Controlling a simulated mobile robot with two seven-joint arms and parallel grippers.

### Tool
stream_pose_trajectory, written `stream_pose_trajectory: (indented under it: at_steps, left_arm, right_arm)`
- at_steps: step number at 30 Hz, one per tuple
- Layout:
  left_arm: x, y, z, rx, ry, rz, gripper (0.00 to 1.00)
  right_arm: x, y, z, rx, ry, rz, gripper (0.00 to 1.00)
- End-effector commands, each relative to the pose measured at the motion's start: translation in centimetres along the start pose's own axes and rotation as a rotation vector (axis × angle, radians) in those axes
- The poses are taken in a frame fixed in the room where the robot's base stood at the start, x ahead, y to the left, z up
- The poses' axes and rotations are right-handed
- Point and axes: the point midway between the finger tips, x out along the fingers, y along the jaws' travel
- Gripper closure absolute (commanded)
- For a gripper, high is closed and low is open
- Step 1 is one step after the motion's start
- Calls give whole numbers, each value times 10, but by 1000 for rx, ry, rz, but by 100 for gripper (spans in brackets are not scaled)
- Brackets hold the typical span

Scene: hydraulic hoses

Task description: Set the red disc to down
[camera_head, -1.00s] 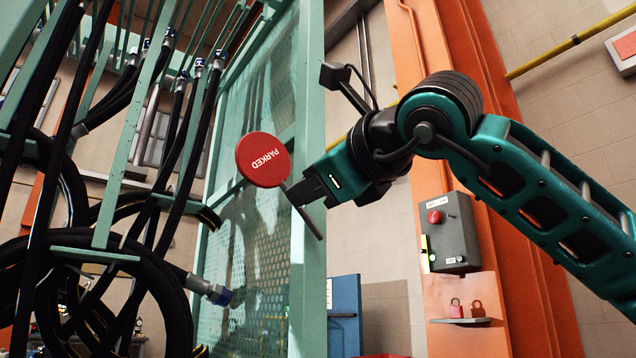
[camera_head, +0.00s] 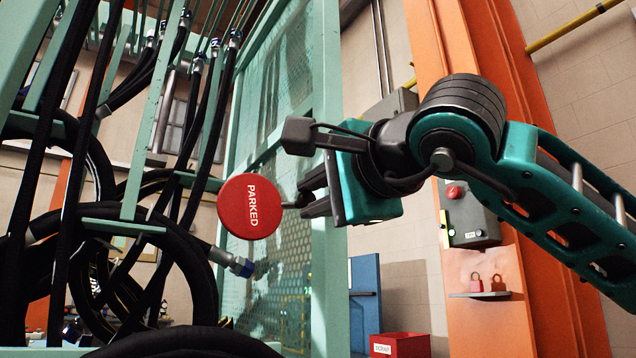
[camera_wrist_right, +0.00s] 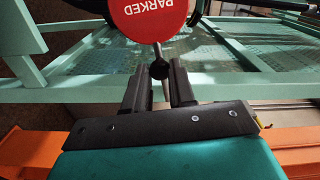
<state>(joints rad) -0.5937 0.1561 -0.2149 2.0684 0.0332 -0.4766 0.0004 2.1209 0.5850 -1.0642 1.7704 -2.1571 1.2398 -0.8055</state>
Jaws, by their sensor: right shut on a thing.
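The red disc (camera_head: 251,207) with white "PARKED" lettering is in the middle of the head view, in front of the green mesh frame. Its lettering runs vertically, top to bottom. My right gripper (camera_head: 303,196) is just right of the disc, shut on its thin rod. In the right wrist view, the disc (camera_wrist_right: 155,17) is at the top edge, partly cut off. The rod runs from it to a dark ball knob (camera_wrist_right: 159,69) between the fingertips of my right gripper (camera_wrist_right: 158,78). Where the rod's pivot sits is not clear. My left gripper is not in view.
Thick black hoses (camera_head: 165,240) hang and loop left of the disc. The green frame's post (camera_head: 326,110) stands behind my right gripper. A grey control box (camera_head: 470,213) and a red padlock (camera_head: 476,283) are on the orange column. A red scrap bin (camera_head: 400,345) is at the bottom.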

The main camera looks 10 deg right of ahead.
Motion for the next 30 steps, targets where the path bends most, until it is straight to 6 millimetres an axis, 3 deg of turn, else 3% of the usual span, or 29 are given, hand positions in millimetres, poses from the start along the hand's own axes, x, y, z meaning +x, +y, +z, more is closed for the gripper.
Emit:
stream_pose_trajectory:
  at_steps: [13, 30]
  left_arm:
    - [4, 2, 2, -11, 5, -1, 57]
    - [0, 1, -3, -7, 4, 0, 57]
  right_arm:
    - [0, 32, -6, -423, -3, -1, 100]
    - [0, 62, -32, -963, -2, 1, 100]
